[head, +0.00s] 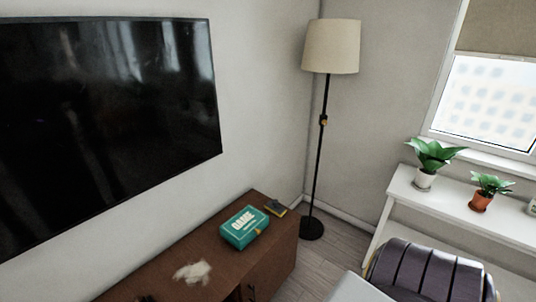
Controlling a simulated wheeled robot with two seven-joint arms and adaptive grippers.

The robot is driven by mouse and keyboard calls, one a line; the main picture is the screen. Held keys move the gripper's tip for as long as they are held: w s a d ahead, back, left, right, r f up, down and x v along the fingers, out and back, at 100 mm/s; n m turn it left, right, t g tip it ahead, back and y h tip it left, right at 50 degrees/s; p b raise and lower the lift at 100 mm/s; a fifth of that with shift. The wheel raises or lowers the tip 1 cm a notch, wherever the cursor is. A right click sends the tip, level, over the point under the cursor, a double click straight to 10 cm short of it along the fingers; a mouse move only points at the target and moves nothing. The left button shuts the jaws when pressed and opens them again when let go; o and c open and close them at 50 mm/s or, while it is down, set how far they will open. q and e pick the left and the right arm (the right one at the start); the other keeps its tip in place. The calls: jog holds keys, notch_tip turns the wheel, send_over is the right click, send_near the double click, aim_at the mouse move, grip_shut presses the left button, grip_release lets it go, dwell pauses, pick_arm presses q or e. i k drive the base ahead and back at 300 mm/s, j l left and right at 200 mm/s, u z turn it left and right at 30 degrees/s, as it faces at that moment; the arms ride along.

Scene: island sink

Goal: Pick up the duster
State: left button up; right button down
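A pale, ragged, fluffy-looking patch (192,271) lies on top of the brown wooden cabinet (180,250) near the bottom of the head view. I cannot tell whether it is the duster or a patch of dust. A small dark shape (146,298) shows at the bottom edge on the cabinet, mostly cut off, and I cannot tell what it is. No duster can be made out for certain. Neither my left nor my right gripper is in view.
A teal game box (244,227) and a small dark item (275,208) lie on the cabinet. A large screen (110,120) hangs above. A floor lamp (331,46) stands in the corner. A white shelf (455,200) with plants and a dark ribbed seat (425,272) are right.

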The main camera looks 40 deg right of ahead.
aim_at(273, 206)
jog(key=z, duration=1.55)
